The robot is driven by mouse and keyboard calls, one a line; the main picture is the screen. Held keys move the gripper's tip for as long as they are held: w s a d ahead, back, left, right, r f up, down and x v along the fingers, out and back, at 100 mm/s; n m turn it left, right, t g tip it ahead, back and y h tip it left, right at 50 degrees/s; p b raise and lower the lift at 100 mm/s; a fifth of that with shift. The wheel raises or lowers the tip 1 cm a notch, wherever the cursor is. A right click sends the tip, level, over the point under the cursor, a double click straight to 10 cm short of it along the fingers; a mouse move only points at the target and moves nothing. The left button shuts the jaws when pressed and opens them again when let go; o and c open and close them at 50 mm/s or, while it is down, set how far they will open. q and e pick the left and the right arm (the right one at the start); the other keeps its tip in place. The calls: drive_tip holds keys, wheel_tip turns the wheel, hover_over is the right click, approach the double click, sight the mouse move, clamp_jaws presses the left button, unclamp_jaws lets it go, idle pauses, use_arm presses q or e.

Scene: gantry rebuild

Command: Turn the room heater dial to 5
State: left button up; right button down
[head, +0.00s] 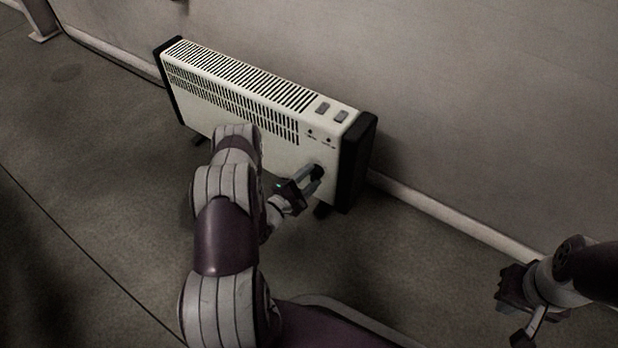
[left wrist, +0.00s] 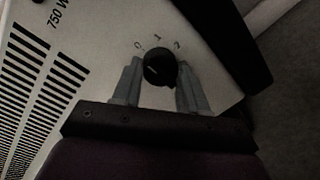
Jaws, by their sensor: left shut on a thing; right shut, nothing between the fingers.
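The room heater (head: 232,118) is a long cream box with black end caps, standing on the floor by the wall. Its black dial (left wrist: 160,68) is on the front face near the right end, with 0, 1 and 2 legible around its top; the other marks are hidden or too dark. My left gripper (head: 313,176) is shut on the dial, one finger on each side of it, as the left wrist view also shows. The pointer setting is too dark to tell. My right gripper (head: 511,312) is shut and empty at the lower right, away from the heater.
Two grey switches (head: 331,111) are on the heater's top right, beside the slotted grille. The wall (head: 450,90) with its pale skirting (head: 430,205) runs close behind the heater. The floor (head: 90,150) left of the heater is clear.

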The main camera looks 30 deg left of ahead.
use_arm(q)
drive_tip(key=shift+r, duration=0.1)
drive_tip(key=m+y+p, duration=0.1)
drive_tip(key=m+p, duration=0.2)
drive_tip(key=m, duration=0.3)
drive_tip(key=m+p, duration=0.3)
drive_tip(key=m, duration=0.3)
drive_tip(key=m+y+p, duration=0.1)
drive_tip(key=m+p, duration=0.2)
drive_tip(key=m, duration=0.4)
drive_tip(key=shift+d+r+g+y, duration=0.2)
drive_tip(key=shift+d+g+y, duration=0.1)
drive_tip(key=shift+g, duration=0.1)
drive_tip(key=m, duration=0.4)
drive_tip(key=shift+m+y, duration=0.4)
drive_tip(key=m, duration=0.6)
drive_tip(key=shift+d+f+t+y, duration=0.1)
drive_tip(key=shift+f+t+y, duration=0.1)
drive_tip(key=shift+t+y, duration=0.15)
drive_tip(key=m+t, duration=0.1)
drive_tip(key=m, duration=0.5)
drive_tip(key=shift+f, duration=0.1)
drive_tip(key=m, duration=0.6)
drive_tip(key=shift+f, duration=0.1)
drive_tip(key=shift+m+t, duration=0.25)
drive_tip(key=shift+m, duration=0.25)
